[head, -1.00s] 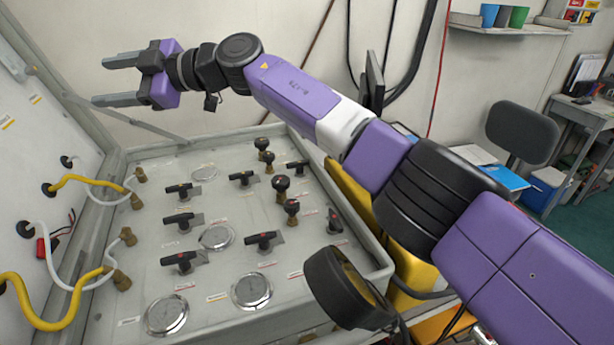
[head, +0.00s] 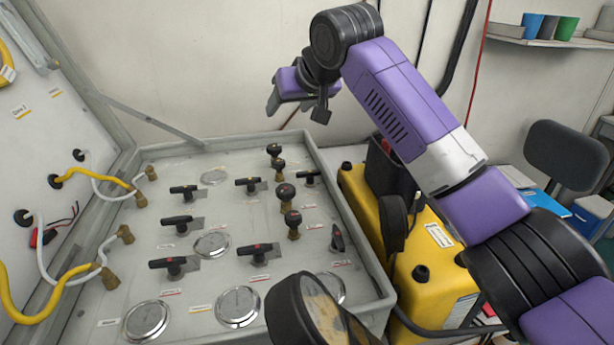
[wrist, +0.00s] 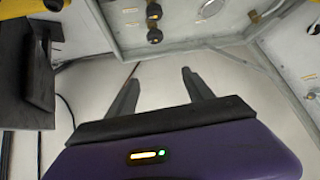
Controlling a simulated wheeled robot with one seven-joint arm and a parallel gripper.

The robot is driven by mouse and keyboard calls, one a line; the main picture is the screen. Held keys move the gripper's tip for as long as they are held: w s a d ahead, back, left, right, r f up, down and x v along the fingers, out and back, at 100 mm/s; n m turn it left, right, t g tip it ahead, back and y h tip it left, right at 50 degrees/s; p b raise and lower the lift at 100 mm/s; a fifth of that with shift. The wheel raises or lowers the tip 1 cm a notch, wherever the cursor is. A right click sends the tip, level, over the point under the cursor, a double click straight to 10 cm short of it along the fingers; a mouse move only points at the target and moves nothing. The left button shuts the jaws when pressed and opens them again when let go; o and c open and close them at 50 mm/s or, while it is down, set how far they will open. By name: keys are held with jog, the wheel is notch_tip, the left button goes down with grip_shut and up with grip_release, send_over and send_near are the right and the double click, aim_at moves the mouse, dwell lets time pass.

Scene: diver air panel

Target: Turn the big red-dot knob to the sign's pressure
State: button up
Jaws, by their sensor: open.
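On the grey panel (head: 230,215) in the head view, several round black knobs on brass stems stand along the right side. The biggest-looking one is a black knob (head: 285,191); a smaller knob (head: 293,217) stands just in front of it. I cannot make out which knob carries the red dot. No sign's pressure is readable; the small labels are too fine. My gripper (head: 287,103) is open and empty, above and beyond the panel's far edge, apart from all knobs. In the wrist view, my gripper (wrist: 158,90) shows spread fingers, with two knobs (wrist: 154,24) farther off at the top.
Yellow and white hoses (head: 95,182) hang at the left. A yellow case (head: 430,260) stands right of the panel.

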aim_at(287, 189)
jog(key=s+d+f+n+g+h, duration=0.1)
jog(key=s+f+n+g, duration=0.2)
jog(key=s, duration=0.3)
jog(key=s+d+f+n+g, duration=0.2)
jog(key=s+f+g, duration=0.1)
jog(key=s, duration=0.3)
jog(key=shift+w+p+x, duration=0.15)
jog(key=shift+x, duration=1.85)
jog(key=shift+w+p+x, duration=0.1)
jog(key=shift+p+x, duration=0.05)
jog(key=shift+x, duration=1.9)
grip_shut()
jog(key=shift+r, duration=0.1)
jog(key=shift+p, duration=0.35)
